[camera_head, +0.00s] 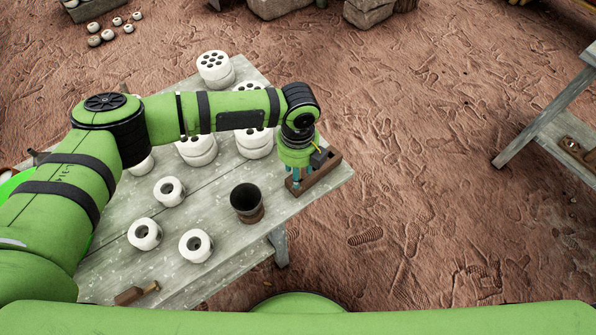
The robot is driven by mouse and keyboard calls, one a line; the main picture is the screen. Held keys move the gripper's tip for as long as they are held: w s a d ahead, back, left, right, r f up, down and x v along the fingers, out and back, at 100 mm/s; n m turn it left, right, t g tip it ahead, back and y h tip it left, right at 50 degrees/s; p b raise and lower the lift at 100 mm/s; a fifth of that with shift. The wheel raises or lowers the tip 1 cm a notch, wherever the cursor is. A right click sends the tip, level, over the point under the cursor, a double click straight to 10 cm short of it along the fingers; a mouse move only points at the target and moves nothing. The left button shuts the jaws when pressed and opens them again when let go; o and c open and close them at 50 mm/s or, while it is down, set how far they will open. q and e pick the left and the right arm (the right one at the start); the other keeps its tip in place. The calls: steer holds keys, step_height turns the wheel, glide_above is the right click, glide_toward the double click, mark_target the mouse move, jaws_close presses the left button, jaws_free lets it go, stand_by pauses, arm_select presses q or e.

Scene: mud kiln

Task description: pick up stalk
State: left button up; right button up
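My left arm reaches over the table from the left. My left gripper (300,183) points down at a small brown wooden box (322,178) on the table's right corner. Its teal fingers reach down at the box, and their tips are partly hidden. I cannot tell whether they are open or shut. No stalk can be clearly made out; anything inside the box is too small or hidden by the gripper. My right gripper is not in view.
A dark cup (247,203) stands just left of the box. Several white ceramic pieces (198,246) stand across the weathered table (226,270). A brown wooden-handled tool (136,293) lies at the near edge. Another table (549,125) stands at the right, with open dirt floor between.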

arm_select(q)
steer(key=shift+f, duration=0.15)
steer(key=c, duration=0.8)
steer(key=shift+r, duration=0.2)
